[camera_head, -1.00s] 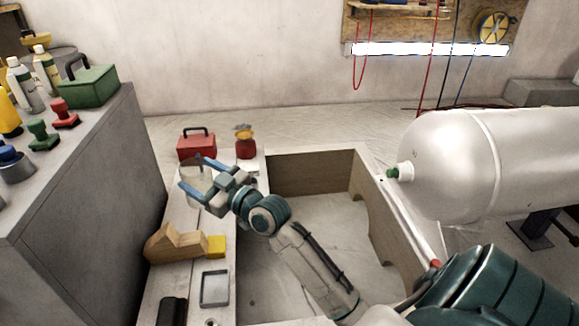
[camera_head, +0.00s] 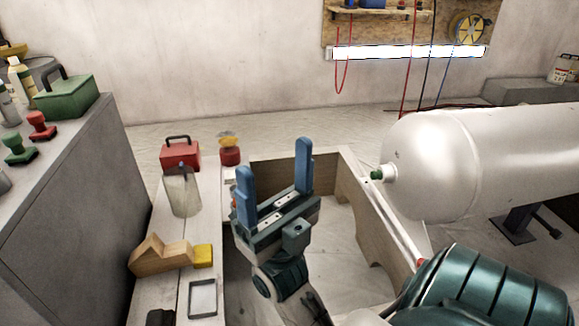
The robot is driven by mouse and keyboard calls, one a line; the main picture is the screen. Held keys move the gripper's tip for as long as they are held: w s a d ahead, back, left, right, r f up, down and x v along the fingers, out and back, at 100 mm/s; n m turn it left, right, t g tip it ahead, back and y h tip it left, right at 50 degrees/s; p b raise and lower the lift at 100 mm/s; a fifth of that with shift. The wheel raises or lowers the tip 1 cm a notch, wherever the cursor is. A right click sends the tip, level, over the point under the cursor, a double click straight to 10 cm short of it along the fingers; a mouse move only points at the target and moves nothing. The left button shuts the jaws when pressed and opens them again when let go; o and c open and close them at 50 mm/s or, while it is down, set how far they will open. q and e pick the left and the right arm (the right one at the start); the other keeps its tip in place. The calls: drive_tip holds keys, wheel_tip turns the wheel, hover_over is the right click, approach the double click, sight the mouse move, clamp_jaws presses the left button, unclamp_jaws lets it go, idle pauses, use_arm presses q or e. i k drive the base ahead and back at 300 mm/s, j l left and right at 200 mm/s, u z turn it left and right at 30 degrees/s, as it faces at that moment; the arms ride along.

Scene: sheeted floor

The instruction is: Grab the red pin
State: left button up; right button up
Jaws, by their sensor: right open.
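A small red peg-like piece (camera_head: 422,263) shows at the right beam of the wooden frame, partly hidden by my right arm. A red knob-shaped piece (camera_head: 41,125) stands on the grey cabinet at the left, beside a similar green one (camera_head: 19,149). I cannot tell which of the red pieces is the pin. My right gripper (camera_head: 274,163) is open and empty over the frame's opening. Its blue fingers point up and away, apart from both red pieces. My left gripper is not in view.
A red toolbox (camera_head: 181,155), a metal container (camera_head: 182,194), a red pot (camera_head: 230,157) and a wooden plane (camera_head: 160,255) stand on the left boards. A white tank (camera_head: 470,160) with a green fitting (camera_head: 377,174) lies at the right. The grey cabinet (camera_head: 80,210) blocks the left.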

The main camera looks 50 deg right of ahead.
sight(420, 261)
drive_tip(key=z, duration=2.55)
